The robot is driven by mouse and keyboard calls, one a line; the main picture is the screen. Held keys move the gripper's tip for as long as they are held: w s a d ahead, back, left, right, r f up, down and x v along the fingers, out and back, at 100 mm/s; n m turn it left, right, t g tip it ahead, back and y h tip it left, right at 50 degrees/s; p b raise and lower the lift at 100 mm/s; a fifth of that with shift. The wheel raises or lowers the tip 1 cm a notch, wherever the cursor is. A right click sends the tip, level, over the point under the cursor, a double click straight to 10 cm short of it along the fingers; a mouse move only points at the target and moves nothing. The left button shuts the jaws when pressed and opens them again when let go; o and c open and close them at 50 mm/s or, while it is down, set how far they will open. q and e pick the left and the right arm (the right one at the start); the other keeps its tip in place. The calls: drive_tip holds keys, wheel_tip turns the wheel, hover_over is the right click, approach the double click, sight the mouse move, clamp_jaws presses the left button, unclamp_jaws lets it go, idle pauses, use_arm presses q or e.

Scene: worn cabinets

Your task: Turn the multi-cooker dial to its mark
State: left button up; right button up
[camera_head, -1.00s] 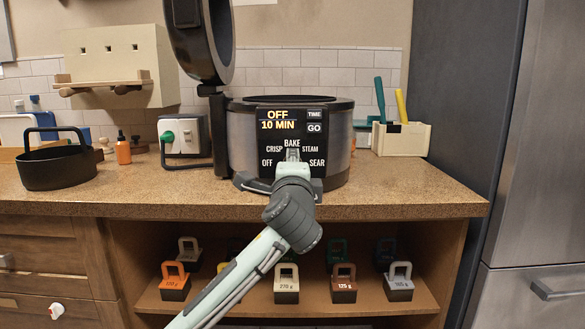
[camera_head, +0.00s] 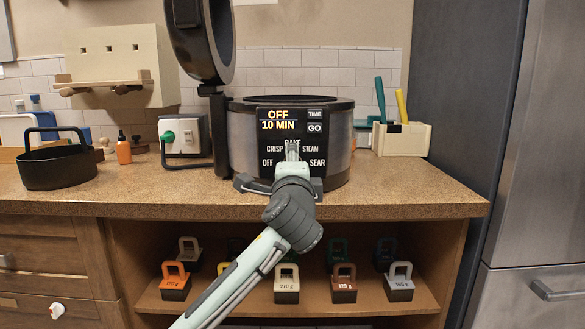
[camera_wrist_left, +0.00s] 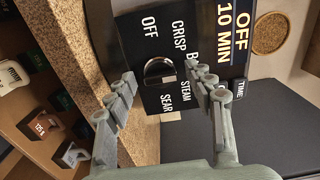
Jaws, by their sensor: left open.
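The multi-cooker (camera_head: 240,148) stands on the counter with its lid (camera_head: 200,35) raised. Its black front panel (camera_head: 268,143) reads OFF and 10 MIN, with OFF, CRISP, BAKE, STEAM and SEAR lettered around the dial. The silver dial (camera_wrist_left: 160,70) shows in the left wrist view; in the head view my gripper hides it. My left gripper (camera_head: 292,152) is open in front of the panel, partly covering BAKE. In the left wrist view its fingers lie on either side of the dial; I cannot tell whether they touch it. My right gripper is not in view.
A black pot (camera_head: 55,168) and a white switch box (camera_head: 183,137) stand left of the cooker. A cream utensil box (camera_head: 401,139) stands to the right. Several labelled weights sit on the shelf (camera_head: 240,298) below the counter. The right part of the counter (camera_head: 410,190) is clear.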

use_arm(q)
drive_tip(key=s, duration=1.2)
